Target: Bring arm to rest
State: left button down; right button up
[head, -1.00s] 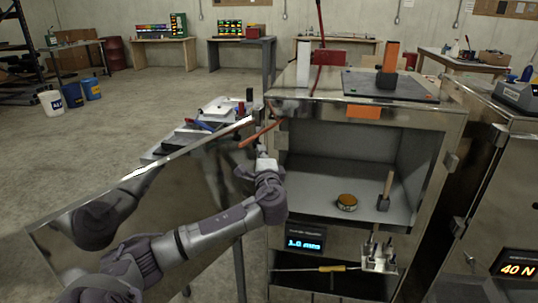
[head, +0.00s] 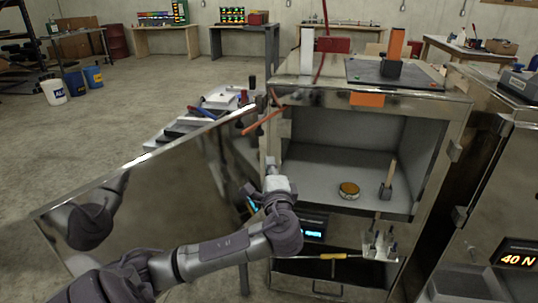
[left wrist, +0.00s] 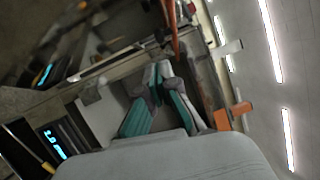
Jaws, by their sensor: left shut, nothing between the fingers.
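My left arm reaches in from the lower left in the head view. Its left gripper (head: 270,163) is at the left edge of the open steel cabinet (head: 462,125), in front of the opening. The fingers are shut with nothing between them. In the left wrist view the closed teal and grey fingers (left wrist: 158,72) point toward the cabinet. The cabinet's mirror-like door (head: 130,220) stands open to the left, behind my forearm, and reflects part of my arm. My right gripper is not in view.
Inside the cabinet, a round tin (head: 349,190) and a wooden-handled tool (head: 386,190) stand on the floor. A lit display (head: 313,233) is partly covered by my wrist. Open floor lies left.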

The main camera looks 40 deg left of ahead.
pick_arm(q)
jog(key=shift+s+d, duration=0.25)
jog(key=shift+d, duration=0.05)
